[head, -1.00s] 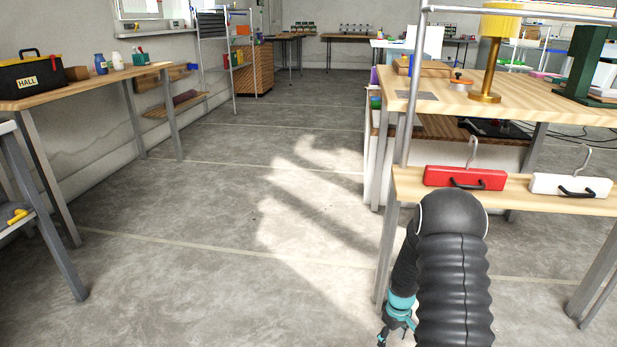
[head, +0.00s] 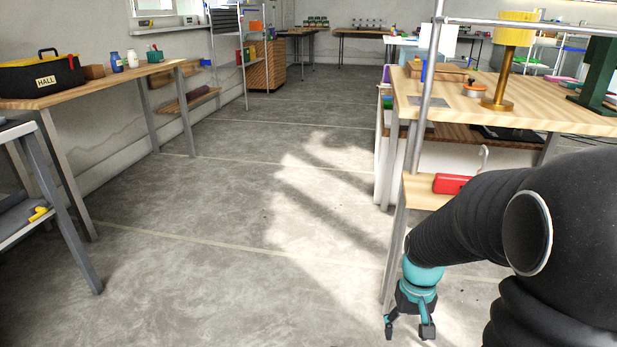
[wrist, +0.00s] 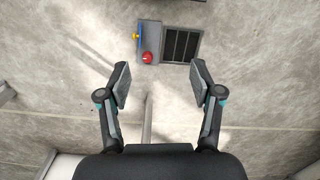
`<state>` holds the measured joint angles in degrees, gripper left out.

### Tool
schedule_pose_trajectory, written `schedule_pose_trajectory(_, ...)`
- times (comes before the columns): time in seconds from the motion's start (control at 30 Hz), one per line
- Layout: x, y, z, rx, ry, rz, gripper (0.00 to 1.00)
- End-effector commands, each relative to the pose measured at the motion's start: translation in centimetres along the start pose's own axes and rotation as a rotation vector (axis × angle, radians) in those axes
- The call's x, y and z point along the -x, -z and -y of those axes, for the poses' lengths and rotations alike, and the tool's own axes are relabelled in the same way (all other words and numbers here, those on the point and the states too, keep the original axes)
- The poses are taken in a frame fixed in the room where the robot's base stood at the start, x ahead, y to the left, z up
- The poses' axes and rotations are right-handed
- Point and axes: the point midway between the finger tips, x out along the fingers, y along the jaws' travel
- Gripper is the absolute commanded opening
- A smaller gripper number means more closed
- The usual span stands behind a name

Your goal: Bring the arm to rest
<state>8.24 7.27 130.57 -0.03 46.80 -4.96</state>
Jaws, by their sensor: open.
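My gripper (head: 408,328) hangs at the lower right of the head view, fingers pointing down over the floor. It is in front of the legs of the wooden workbench. In the wrist view my gripper (wrist: 160,85) has its two fingers spread wide with nothing between them. My black arm crosses the right side of the head view and hides part of the bench's low shelf. The wrist view shows a concrete surface beyond the fingers.
The workbench (head: 530,118) stands at right, with a red case (head: 450,184) on its lower ledge. A table (head: 110,88) with a toolbox (head: 40,75) stands at left. The middle floor (head: 270,190) is clear. The wrist view shows a red button (wrist: 147,57) beside a dark grille (wrist: 181,45).

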Motion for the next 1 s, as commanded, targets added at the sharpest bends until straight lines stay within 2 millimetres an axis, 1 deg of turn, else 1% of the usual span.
schedule_pose_trajectory(0.03, 2.0, -1.0, 0.3, -0.006, -0.002, -0.025, 0.65)
schedule_pose_trajectory(0.1, 4.0, -2.3, 0.7, -0.018, -0.004, -0.053, 0.65)
schedule_pose_trajectory(0.4, 11.3, -7.6, 2.3, -0.026, -0.007, -0.198, 0.65)
schedule_pose_trajectory(0.7, 17.8, -12.1, 3.6, 0.017, -0.005, -0.399, 0.65)
schedule_pose_trajectory(0.9, 21.5, -13.9, 4.2, 0.042, 0.001, -0.524, 0.65)
schedule_pose_trajectory(1.0, 22.7, -14.3, 4.5, 0.049, 0.004, -0.56, 0.65)
